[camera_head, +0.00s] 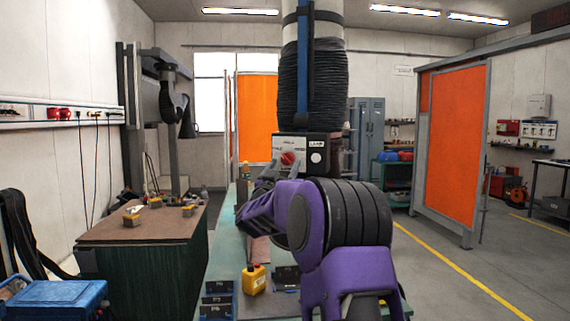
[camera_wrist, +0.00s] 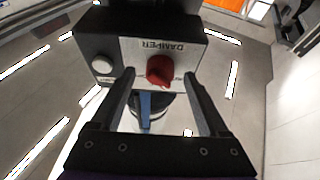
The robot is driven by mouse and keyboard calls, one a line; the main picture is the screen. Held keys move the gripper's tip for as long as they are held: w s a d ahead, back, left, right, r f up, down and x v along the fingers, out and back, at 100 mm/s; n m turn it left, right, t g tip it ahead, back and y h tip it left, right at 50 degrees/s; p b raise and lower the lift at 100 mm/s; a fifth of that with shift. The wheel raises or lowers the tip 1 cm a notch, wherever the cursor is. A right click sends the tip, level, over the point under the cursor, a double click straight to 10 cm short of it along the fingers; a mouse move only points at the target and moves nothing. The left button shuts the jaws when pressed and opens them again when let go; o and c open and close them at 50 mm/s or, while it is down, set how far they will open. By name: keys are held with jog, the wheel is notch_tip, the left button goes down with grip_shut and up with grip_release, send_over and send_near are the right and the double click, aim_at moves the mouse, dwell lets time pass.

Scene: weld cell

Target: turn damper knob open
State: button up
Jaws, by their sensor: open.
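The red damper knob (camera_head: 288,158) is on the pale front of a control box (camera_head: 304,146) under the dark ribbed duct. In the wrist view the red knob (camera_wrist: 160,70) sits under the upside-down word DAMPER, on the box face (camera_wrist: 135,50). A round white button (camera_wrist: 102,64) is beside it on the same box. My gripper (camera_wrist: 160,80) is open, with its two fingers on either side of the knob and a gap on each side. In the head view my gripper (camera_head: 268,180) is just below the box, partly hidden by my purple arm.
The ribbed duct (camera_head: 310,85) hangs above the box. A brown-topped table (camera_head: 150,222) stands left. Orange screens (camera_head: 455,140) stand right, with open floor before them.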

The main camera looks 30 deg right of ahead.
jog(key=shift+w+d+r, duration=0.25)
jog(key=shift+w+d, duration=0.15)
jog(key=shift+w, duration=0.05)
grip_shut()
